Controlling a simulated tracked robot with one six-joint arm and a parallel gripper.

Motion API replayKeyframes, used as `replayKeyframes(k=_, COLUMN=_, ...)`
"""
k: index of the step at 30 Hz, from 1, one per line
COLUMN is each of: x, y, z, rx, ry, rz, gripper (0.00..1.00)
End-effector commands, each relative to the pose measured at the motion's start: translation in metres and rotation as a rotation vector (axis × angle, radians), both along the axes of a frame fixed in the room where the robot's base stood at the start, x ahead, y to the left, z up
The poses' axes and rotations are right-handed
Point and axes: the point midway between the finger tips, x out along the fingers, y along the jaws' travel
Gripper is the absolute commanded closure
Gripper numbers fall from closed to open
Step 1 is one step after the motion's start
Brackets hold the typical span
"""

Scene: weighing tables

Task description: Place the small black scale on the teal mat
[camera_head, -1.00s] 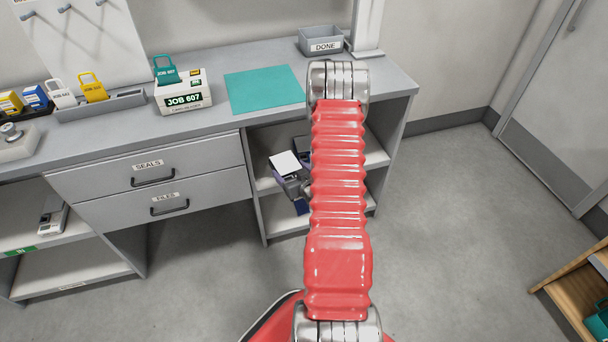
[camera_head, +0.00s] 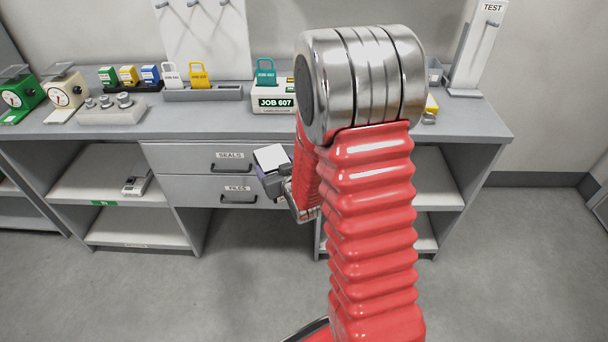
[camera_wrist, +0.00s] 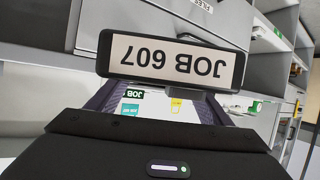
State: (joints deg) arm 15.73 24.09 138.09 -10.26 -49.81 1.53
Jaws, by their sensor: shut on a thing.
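My gripper (camera_head: 268,178) is shut on a small device that looks like the small black scale (camera_head: 270,156). It has a pale, shiny square top and is held in front of the drawers, below the worktop edge. In the wrist view, its black-framed panel (camera_wrist: 175,62) reads JOB 607 upside down, and dark finger sides flank the bright top. The teal mat is hidden behind my red arm in the head view.
The JOB 607 box (camera_head: 273,98) with a teal tag stands on the grey worktop (camera_head: 190,124). Left of it are a tag rack (camera_head: 203,94), weights (camera_head: 112,108) and dial scales (camera_head: 62,92). Another small device (camera_head: 137,184) lies on the left shelf. A TEST stand (camera_head: 478,50) is at right.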

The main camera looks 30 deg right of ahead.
Motion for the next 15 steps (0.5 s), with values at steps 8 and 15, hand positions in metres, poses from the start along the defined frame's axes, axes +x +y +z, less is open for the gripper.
replayKeyframes(k=8, x=0.018, y=0.083, z=0.055, rx=0.012, ry=-0.011, rz=0.077, gripper=0.60)
replayKeyframes(k=15, x=0.022, y=0.123, z=0.078, rx=0.029, ry=-0.007, rz=0.112, gripper=0.60)
